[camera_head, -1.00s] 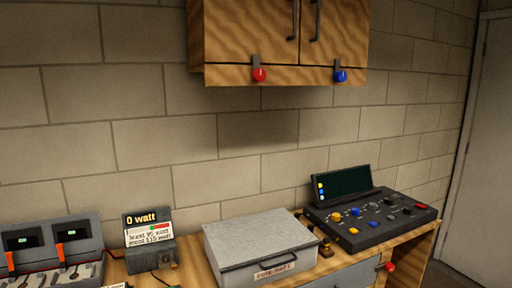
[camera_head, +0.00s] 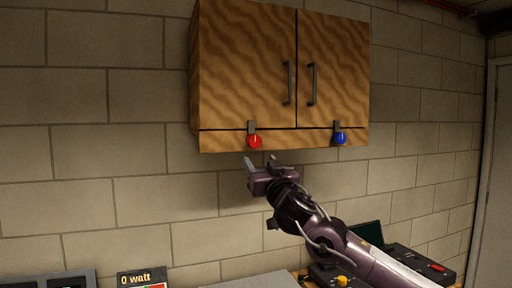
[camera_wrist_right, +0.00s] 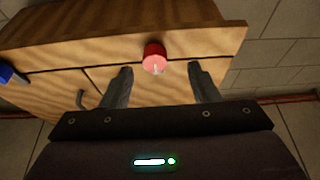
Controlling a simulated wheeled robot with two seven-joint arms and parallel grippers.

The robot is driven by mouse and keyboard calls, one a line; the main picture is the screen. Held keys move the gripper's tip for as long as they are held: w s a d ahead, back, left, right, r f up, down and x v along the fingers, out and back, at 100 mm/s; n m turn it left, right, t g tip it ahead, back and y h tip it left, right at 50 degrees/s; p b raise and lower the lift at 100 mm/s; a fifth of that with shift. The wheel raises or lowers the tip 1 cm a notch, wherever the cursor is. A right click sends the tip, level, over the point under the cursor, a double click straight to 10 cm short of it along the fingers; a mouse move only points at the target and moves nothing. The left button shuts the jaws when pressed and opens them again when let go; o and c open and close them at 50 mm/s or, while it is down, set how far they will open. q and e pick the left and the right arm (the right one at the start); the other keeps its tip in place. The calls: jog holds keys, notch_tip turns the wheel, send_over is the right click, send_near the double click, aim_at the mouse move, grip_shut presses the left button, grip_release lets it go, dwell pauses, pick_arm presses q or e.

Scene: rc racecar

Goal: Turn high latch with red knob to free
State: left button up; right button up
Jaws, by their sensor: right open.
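The high latch with the red knob (camera_head: 255,141) is on the lower strip of the wooden wall cabinet, under the left door. Its dark latch plate (camera_head: 251,127) points up over the door's bottom edge. My right gripper (camera_head: 261,160) is open and empty, just below the red knob. In the right wrist view the red knob (camera_wrist_right: 154,57) shows between and beyond the two spread fingertips of my right gripper (camera_wrist_right: 158,72), apart from them. My left gripper is in neither current view.
A second latch with a blue knob (camera_head: 340,138) is under the right door. The cabinet (camera_head: 245,60) has two shut doors with dark handles. A black control panel (camera_head: 425,262) and a watt display (camera_head: 140,279) are on the bench below.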

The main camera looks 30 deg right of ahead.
aim_at(256, 142)
jog(key=w+r+p, duration=0.1)
jog(key=w, duration=0.1)
jog(key=w+d+r+p, duration=0.1)
jog(key=w+r+p, duration=0.1)
jog(key=w+d+r+p, duration=0.1)
jog(key=shift+w+d+r+p, duration=0.15)
jog(key=shift+w+r+p, duration=0.25)
jog(key=shift+w+d+r, duration=0.1)
jog(key=shift+w+d, duration=0.05)
jog(key=shift+w, duration=0.25)
jog(key=c, duration=1)
